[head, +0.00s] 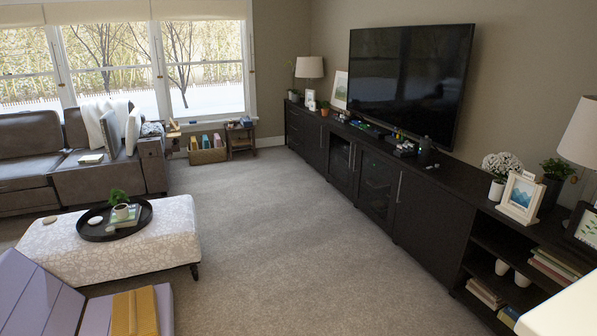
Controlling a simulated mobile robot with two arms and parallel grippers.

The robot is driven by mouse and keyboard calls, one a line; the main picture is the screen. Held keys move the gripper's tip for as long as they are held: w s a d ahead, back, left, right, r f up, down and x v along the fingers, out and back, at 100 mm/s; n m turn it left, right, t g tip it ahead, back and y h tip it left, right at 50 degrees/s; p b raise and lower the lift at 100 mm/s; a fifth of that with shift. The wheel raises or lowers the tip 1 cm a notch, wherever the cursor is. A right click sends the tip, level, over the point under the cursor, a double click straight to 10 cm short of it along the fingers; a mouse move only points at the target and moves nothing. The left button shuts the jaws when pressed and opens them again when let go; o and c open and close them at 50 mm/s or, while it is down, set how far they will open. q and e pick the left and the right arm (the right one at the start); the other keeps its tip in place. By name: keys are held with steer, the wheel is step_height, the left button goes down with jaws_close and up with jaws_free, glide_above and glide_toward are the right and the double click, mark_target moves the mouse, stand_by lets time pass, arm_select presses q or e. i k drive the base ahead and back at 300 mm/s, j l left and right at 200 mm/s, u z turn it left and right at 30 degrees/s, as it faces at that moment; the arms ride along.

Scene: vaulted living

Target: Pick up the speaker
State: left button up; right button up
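I cannot single out the speaker for certain. A small dark rounded object (425,146) stands upright on the long black cabinet (431,218), below the right end of the TV. It may be the speaker, but it is too small to tell. Other small dark items (404,149) lie just left of it on the cabinet top. Neither of my grippers shows in the head view.
A patterned ottoman (165,239) with a round dark tray (84,233) stands at left, before a grey sofa (27,155). Carpet (290,240) between ottoman and cabinet is clear. The TV (408,80) hangs above the cabinet.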

mark_target(423, 158)
steer(key=i+j, duration=0.1)
steer(key=i, duration=0.6)
steer(key=i+j+z, duration=0.1)
steer(key=i, duration=0.55)
steer(key=i+l+z, duration=0.3)
steer(key=i+z, duration=0.15)
steer(key=i, duration=0.3)
steer(key=i+z, duration=0.45)
steer(key=i, duration=0.35)
steer(key=i+j+z, duration=0.25)
steer(key=i+z, duration=0.2)
steer(key=i, duration=0.35)
